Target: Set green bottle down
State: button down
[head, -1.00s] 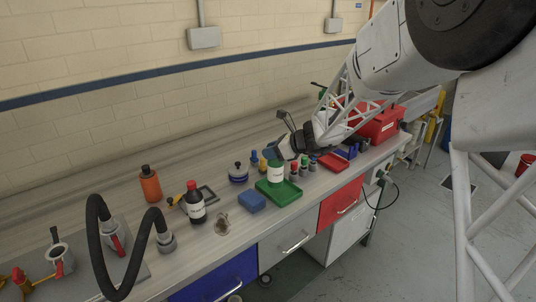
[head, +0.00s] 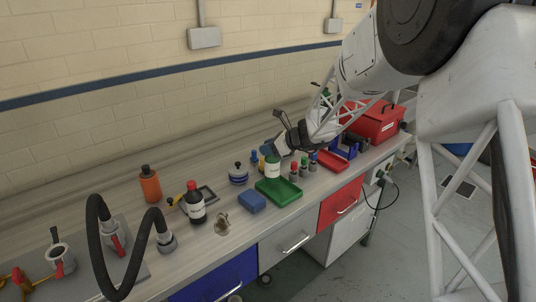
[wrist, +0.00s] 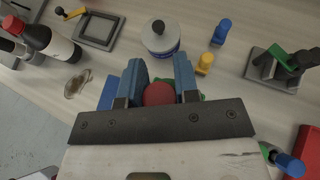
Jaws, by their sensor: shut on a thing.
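The green bottle (head: 272,167), with a white label, is held upright by my gripper (head: 271,152). In the head view it appears just behind the green tray (head: 289,194), overlapping its back edge; I cannot tell whether its base touches anything. In the wrist view my gripper's blue fingers (wrist: 159,86) close on both sides of a round red cap (wrist: 159,94). The bottle's body is hidden below the cap there.
A blue block (head: 252,202) lies left of the tray. A blue-and-white tin (head: 238,176) stands behind it. Small red-topped bottles (head: 303,168) stand to the right, near a red tray (head: 333,162). A dark red-capped bottle (head: 195,205) stands further left.

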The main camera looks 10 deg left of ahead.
jog(key=shift+f, duration=1.3)
jog(key=c, duration=0.9)
grip_release()
jog(key=shift+f, duration=0.1)
jog(key=shift+o, duration=0.2)
jog(key=shift+d+r, duration=0.1)
jog(key=shift+r, duration=0.15)
jog(key=v, duration=1.1)
jog(key=shift+s+d, duration=0.15)
jog(key=shift+d, duration=0.25)
jog(key=shift+r, duration=0.15)
